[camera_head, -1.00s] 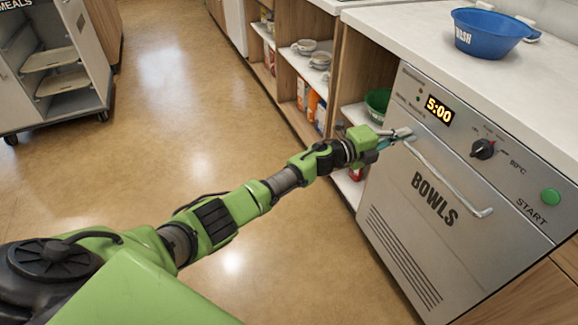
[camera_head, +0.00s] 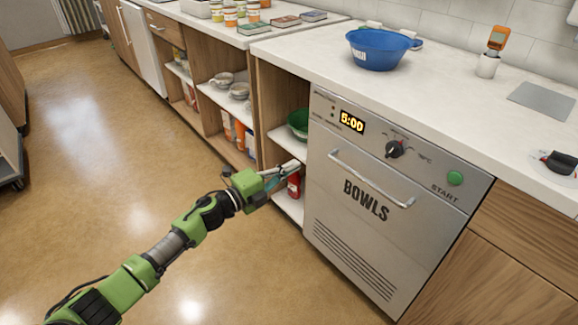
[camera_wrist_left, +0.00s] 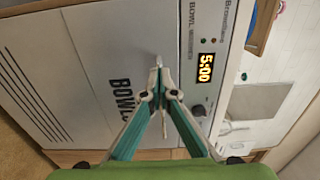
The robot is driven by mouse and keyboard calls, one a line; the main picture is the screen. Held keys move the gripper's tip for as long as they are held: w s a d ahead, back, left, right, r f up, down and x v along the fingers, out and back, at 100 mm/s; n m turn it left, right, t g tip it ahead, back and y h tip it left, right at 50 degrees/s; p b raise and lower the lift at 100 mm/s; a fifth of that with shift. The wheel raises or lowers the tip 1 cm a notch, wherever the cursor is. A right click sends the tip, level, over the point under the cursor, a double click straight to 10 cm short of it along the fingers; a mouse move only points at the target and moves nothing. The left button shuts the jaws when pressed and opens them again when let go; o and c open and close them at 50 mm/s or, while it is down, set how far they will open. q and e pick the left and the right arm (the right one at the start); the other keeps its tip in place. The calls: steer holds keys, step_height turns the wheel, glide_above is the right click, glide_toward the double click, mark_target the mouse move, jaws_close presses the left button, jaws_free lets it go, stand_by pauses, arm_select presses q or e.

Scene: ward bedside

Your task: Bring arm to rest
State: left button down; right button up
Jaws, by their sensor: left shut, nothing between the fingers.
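My left arm comes in from the lower left in the head view. Its green left gripper (camera_head: 284,174) is shut and empty, in front of the open shelves just left of the bowl washer (camera_head: 330,215). In the left wrist view the gripper fingertips (camera_wrist_left: 158,66) meet, with the washer front (camera_wrist_left: 95,60) behind them. The washer door is closed and its handle (camera_head: 370,180) stands clear of the gripper. The washer display (camera_head: 352,122) reads 5:00. My right gripper is not in view.
A blue wash basin (camera_head: 378,50) stands on the white counter (camera_head: 440,85). A green bowl (camera_head: 298,122) and a red bottle (camera_head: 294,185) are on the shelves behind the gripper. Jars and books stand on the far counter. The floor (camera_head: 130,150) to the left is clear.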

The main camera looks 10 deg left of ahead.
arm_select(q)
steer(key=s+a+f+n+g+y, duration=0.1)
steer(key=s+a+f+n+y, duration=0.35)
steer(key=s+f+n, duration=0.4)
steer(key=s+a+f+n+g+y, duration=0.25)
steer(key=s+f+n+y, duration=0.35)
steer(key=f+n, duration=0.45)
steer(key=s+a+f+n+g+p, duration=0.1)
steer(key=s+f+g+p, duration=0.2)
steer(key=s, duration=1.2)
steer(key=s+a+f+n+g+p, duration=0.1)
steer(key=s+f+g+p, duration=0.2)
steer(key=s+f+p, duration=0.6)
steer(key=s+a+f+n+g+p, duration=0.1)
steer(key=s+f+p, duration=0.5)
steer(key=s, duration=1.6)
step_height(320, 180, down, 2)
steer(key=n+g, duration=0.1)
steer(key=g, duration=0.1)
steer(key=shift+s+g, duration=0.35)
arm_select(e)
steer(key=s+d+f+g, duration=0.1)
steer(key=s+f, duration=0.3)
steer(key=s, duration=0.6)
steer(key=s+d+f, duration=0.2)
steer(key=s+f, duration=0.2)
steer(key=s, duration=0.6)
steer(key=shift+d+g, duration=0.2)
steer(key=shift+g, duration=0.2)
